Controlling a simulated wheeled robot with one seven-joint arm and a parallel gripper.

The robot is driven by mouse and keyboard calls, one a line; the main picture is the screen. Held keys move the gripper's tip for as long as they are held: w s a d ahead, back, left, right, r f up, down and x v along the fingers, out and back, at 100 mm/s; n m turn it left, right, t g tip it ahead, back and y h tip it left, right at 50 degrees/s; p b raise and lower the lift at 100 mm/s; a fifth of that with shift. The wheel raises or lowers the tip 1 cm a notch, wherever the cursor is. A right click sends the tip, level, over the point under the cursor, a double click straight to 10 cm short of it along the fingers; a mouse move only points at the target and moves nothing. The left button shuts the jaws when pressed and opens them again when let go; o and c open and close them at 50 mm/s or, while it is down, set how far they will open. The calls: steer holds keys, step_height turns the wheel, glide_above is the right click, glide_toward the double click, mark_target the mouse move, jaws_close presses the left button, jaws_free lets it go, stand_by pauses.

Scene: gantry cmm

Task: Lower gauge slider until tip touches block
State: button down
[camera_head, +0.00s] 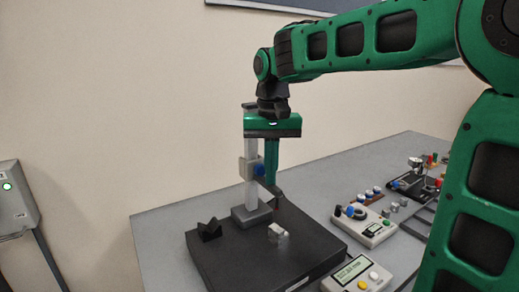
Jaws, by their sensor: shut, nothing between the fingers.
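The height gauge's pale column (251,140) stands on a grey foot (252,215) on the dark plate. A small light grey block (277,233) lies on the plate, in front and to the right of the foot. My gripper (275,190) points down, shut and empty, just right of the slider. Its dark fingertips are level with or slightly below the slider and well above the block. The gauge tip is hard to make out beside my fingers; I cannot tell its gap.
The dark plate (235,262) lies on a grey table (160,230). A black V-shaped block (209,230) sits at its left. A display box (358,274), another instrument (363,225) and several small parts are to the right. A wall box (14,200) is far left.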

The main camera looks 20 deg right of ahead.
mark_target(270, 192)
steer(key=shift+f, duration=2.9)
stand_by(3.4)
steer(key=shift+r, duration=3.5)
